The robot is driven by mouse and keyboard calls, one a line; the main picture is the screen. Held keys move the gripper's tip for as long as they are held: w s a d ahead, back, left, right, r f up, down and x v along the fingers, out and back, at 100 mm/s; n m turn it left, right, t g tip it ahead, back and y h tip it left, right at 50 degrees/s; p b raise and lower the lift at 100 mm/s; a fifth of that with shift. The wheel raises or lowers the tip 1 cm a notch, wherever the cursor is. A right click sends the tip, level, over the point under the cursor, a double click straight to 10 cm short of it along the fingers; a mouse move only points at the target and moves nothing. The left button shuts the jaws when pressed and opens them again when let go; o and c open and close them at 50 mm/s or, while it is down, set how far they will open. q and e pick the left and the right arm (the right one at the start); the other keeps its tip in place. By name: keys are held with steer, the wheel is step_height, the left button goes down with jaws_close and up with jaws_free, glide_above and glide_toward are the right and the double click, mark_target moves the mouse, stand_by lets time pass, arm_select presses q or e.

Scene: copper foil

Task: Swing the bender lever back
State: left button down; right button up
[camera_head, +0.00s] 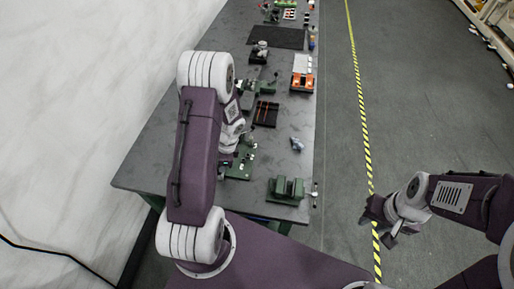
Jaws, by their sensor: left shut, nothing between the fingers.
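A green bench tool (242,166), which looks like the bender, sits on the grey table just beyond my left shoulder. Its lever is too small and too hidden by my left arm to make out. My left gripper (228,150) hangs down over the left side of this tool, shut and empty; I cannot tell whether it touches the tool.
A green vise (287,189) stands at the table's near right edge. A small blue-grey item (297,144), a dark tray (266,113) and an orange box (302,82) lie farther back. A white wall runs along the left. Open floor lies right of the table (275,155).

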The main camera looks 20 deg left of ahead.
arm_select(q)
steer(key=shift+s+a+m, duration=0.25)
steer(key=shift+a+m, duration=0.15)
steer(key=shift+a, duration=0.2)
steer(key=shift+s+a+m, duration=0.25)
steer(key=shift+a+m, duration=0.15)
steer(key=shift+a, duration=0.15)
